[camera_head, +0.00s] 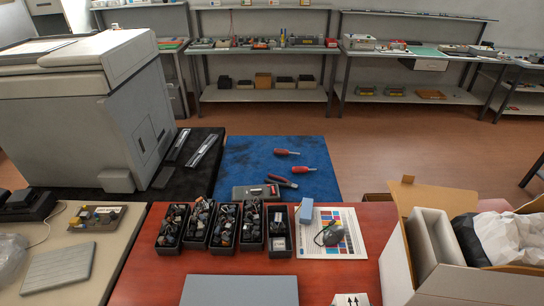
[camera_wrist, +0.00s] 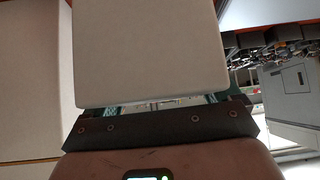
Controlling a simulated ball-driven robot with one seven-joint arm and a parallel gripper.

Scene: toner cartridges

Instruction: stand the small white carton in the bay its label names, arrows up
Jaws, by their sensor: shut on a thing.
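A small white carton (camera_head: 350,299) shows at the bottom edge of the head view, with black arrows pointing up in the picture. Most of it is cut off by the frame. In the wrist view a blank pale face of the carton (camera_wrist: 145,50) fills the upper middle. My gripper (camera_wrist: 160,106) is shut on it; the fingers are mostly hidden behind the carton. The gripper is not visible in the head view. No bay name on the carton can be read. I cannot tell which place is the named bay.
On the red table (camera_head: 140,285) stand several black bins (camera_head: 170,240) of small parts, a blue-grey block (camera_head: 306,211) and a printed sheet (camera_head: 348,246). A large open box (camera_head: 397,262) stands at right. A blue mat (camera_head: 240,160) with tools lies behind. Shelves (camera_head: 262,95) line the back wall.

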